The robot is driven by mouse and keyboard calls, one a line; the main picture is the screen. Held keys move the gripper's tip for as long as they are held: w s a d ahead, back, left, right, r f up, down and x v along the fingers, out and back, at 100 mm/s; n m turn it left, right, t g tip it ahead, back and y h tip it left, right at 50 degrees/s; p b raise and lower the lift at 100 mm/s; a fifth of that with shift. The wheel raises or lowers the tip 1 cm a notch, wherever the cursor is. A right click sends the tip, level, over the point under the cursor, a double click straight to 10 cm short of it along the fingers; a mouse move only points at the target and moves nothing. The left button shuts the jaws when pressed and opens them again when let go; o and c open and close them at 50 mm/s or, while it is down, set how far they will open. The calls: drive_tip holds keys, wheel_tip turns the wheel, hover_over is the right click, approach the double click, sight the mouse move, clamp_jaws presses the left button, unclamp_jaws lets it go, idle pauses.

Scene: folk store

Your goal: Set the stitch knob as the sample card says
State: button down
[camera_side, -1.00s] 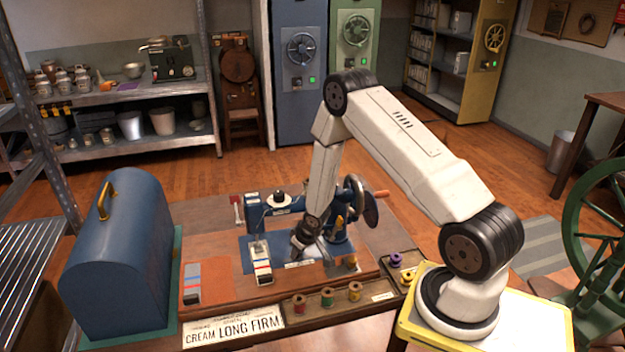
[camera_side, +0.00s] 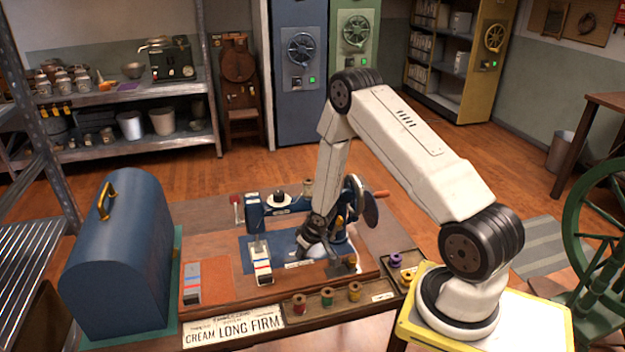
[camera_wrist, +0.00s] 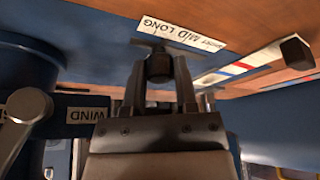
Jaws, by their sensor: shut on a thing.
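The sample card (camera_side: 235,328) stands at the front of the table in the side view; its large words read CREAM LONG FIRM, and the smaller print is too small to read. In the wrist view my gripper (camera_wrist: 159,62) is shut on a dark round knob (camera_wrist: 158,68), one finger on each side. A white label (camera_wrist: 185,35) with SHORT, MID and LONG lies just beyond the knob. I cannot tell which word the knob points to. In the side view my gripper (camera_side: 316,249) is low over the blue sewing machine (camera_side: 255,212), and the knob is hidden.
A striped slide with a dark grip (camera_side: 262,262) stands left of my gripper. Thread spools (camera_side: 327,297) line the front tray. A handwheel (camera_side: 370,205) rises close on the right. A blue domed case (camera_side: 120,255) stands at the left. A WIND label (camera_wrist: 87,115) shows near my gripper.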

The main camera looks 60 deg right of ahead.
drive_tip(key=shift+s+d, duration=0.6)
drive_tip(key=shift+d, duration=0.05)
drive_tip(key=shift+c, duration=2)
unclamp_jaws()
drive_tip(key=shift+r, duration=0.1)
drive_tip(key=shift+r, duration=0.15)
drive_tip(key=v, duration=0.7)
drive_tip(key=shift+s+r, duration=0.15)
drive_tip(key=shift+s, duration=0.05)
drive_tip(key=shift+a, duration=0.1)
